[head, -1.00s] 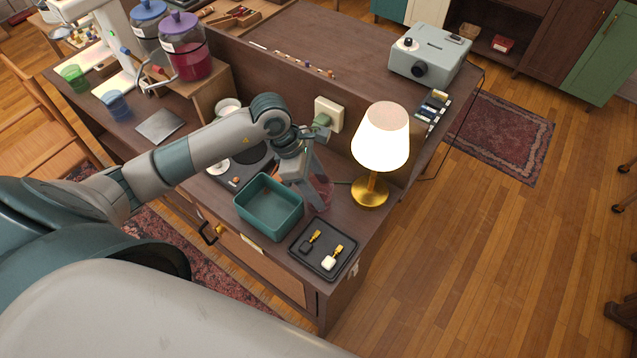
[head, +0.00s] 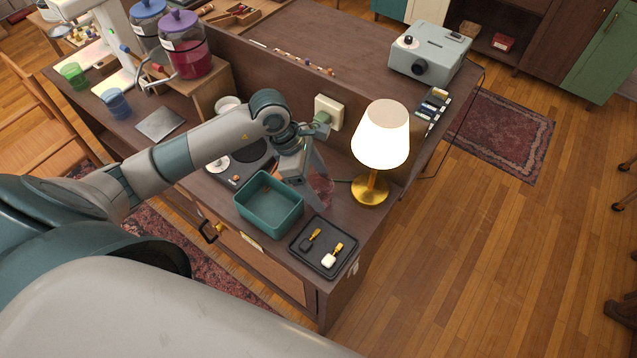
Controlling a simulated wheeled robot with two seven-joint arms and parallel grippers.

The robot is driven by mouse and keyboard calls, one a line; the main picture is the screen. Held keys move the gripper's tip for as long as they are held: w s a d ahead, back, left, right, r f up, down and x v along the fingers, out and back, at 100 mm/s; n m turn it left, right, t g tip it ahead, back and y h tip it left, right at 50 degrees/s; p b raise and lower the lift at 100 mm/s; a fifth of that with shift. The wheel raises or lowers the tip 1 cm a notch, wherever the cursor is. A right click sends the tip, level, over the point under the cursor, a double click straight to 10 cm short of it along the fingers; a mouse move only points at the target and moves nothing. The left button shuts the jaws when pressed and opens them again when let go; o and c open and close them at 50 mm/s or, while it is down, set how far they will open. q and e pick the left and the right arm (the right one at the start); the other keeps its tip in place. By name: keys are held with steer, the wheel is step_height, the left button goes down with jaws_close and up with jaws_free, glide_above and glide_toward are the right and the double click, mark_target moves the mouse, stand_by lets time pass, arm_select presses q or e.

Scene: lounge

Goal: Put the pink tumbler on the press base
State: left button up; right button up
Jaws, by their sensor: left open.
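The pink tumbler (head: 325,187) is see-through and stands on the desk between the teal bin and the lamp. My left gripper (head: 317,187) is open, with its fingers down at the tumbler and partly hiding it. I cannot tell whether they touch it. A white upright machine (head: 116,48) with a pale base (head: 115,84) stands at the upper left and may be the press; I cannot tell for sure. My right gripper is not in view.
A teal bin (head: 268,228), a black tray (head: 325,262) with two small brushes or stamps, and a lit lamp (head: 381,137) crowd the gripper. Blue (head: 116,104) and green (head: 74,76) tumblers and a jar (head: 186,58) stand at left.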

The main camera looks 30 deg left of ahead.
arm_select(q)
steer(key=b+v, duration=0.3)
steer(key=v, duration=0.8)
steer(key=shift+r, duration=0.35)
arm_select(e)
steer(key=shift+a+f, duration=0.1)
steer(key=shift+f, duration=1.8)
arm_select(q)
steer(key=shift+o, duration=0.2)
steer(key=shift+a, duration=0.15)
